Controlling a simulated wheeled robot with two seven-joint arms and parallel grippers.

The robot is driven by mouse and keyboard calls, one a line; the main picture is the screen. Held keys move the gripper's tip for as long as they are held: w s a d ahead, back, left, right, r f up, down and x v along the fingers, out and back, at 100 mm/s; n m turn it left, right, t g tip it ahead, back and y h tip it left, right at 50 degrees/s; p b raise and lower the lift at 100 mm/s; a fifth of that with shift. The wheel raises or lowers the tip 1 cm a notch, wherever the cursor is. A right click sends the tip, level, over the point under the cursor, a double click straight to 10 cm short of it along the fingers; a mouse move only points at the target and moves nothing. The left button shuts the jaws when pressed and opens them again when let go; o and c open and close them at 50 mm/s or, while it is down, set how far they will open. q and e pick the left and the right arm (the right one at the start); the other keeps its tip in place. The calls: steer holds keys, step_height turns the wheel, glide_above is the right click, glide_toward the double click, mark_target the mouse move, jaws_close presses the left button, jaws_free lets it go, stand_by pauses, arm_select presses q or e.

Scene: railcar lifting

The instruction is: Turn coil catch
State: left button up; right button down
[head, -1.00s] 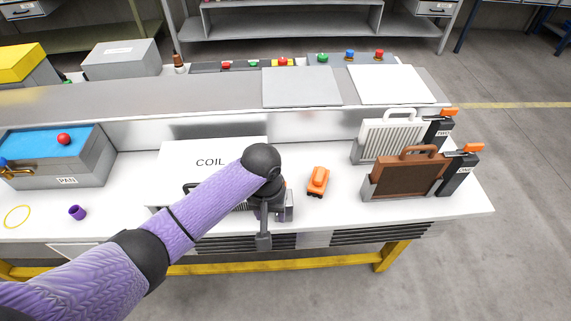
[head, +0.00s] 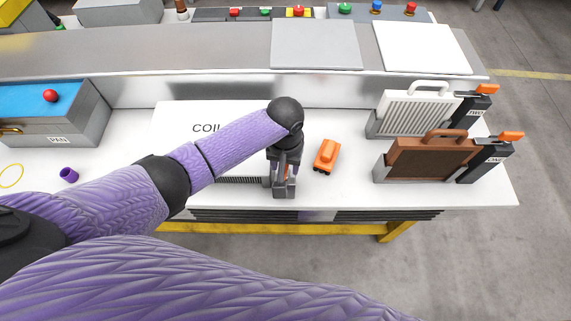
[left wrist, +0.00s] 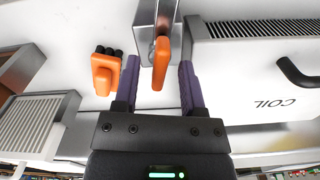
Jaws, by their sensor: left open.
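The white coil box (head: 180,125), lettered COIL, lies on the bench, partly behind my left arm. It also shows in the left wrist view (left wrist: 265,70), its lettering upside down. Beside it is a grey metal catch block (left wrist: 150,15) with an orange catch lever (left wrist: 160,62). My left gripper (head: 284,182) is over the block near the bench's front edge, largely hiding the catch in the head view. In the left wrist view its purple fingers (left wrist: 158,78) are open, one on each side of the lever, with visible gaps. My right gripper is out of view.
A loose orange piece (head: 326,155) lies just right of my left gripper. White ribbed (head: 415,110) and brown (head: 430,158) panels stand in holders at the right.

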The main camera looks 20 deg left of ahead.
arm_select(q)
steer(key=shift+c, duration=0.7)
jaws_close()
